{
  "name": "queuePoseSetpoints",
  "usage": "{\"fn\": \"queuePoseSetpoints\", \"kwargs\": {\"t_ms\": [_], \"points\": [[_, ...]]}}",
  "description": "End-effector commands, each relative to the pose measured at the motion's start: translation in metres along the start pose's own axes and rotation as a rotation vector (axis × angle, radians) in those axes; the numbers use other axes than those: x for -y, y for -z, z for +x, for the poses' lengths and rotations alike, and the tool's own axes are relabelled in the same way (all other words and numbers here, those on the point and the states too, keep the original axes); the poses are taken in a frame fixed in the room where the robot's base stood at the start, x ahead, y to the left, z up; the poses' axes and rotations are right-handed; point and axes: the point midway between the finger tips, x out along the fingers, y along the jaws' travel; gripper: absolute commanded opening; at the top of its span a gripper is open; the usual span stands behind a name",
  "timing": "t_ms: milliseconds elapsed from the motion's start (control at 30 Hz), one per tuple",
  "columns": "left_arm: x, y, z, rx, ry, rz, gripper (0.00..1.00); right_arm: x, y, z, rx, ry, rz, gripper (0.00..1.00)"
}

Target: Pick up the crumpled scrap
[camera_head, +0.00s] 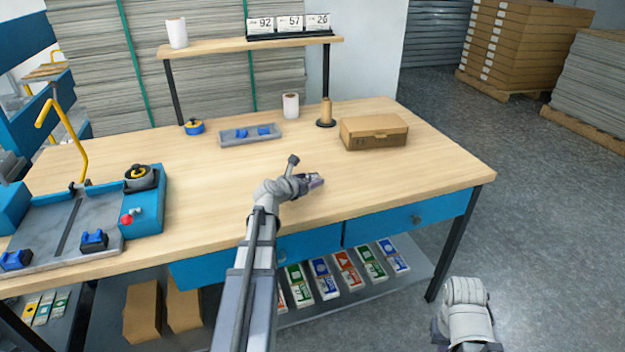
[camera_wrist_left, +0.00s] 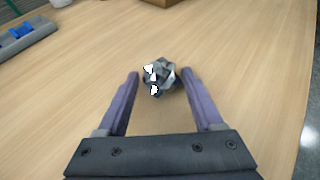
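The crumpled scrap (camera_wrist_left: 158,77), a small grey ball with white patches, lies on the wooden table in the left wrist view. My left gripper (camera_wrist_left: 160,80) is open, with its two purple fingers apart and the scrap between or just beyond their tips. I cannot tell whether either finger touches it. In the head view my left gripper (camera_head: 316,181) is low over the front middle of the table (camera_head: 400,185), and I cannot make out the scrap there. Part of my right arm shows at the lower right, but its gripper is not in view.
A closed cardboard box (camera_head: 374,132) stands behind my left gripper. A grey tray (camera_head: 250,134) with blue pieces, a white roll (camera_head: 290,106) and a spool on a stand (camera_head: 326,114) are farther back. A blue-grey cutting device (camera_head: 90,220) fills the left side. The table's right side is clear.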

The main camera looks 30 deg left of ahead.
Motion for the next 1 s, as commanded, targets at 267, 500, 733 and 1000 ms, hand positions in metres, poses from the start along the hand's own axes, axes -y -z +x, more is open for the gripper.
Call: {"fn": "queuePoseSetpoints", "kwargs": {"t_ms": [267, 500, 733, 1000], "points": [[0.0000, 0.0001, -0.0001, 0.000, 0.000, 0.000, 0.35, 0.0000, 0.0000, 0.0000, 0.000, 0.000, 0.000, 0.00], [0.0000, 0.0001, -0.0001, 0.000, 0.000, 0.000, 0.08, 0.0000, 0.0000, 0.0000, 0.000, 0.000, 0.000, 0.00], [0.0000, 0.0001, 0.0000, 0.000, 0.000, 0.000, 0.04, 0.0000, 0.0000, 0.0000, 0.000, 0.000, 0.000, 0.00], [0.0000, -0.0051, -0.0022, 0.000, 0.000, 0.000, 0.00, -0.0005, -0.0003, -0.0055, 0.000, 0.000, 0.000, 0.00]]}}
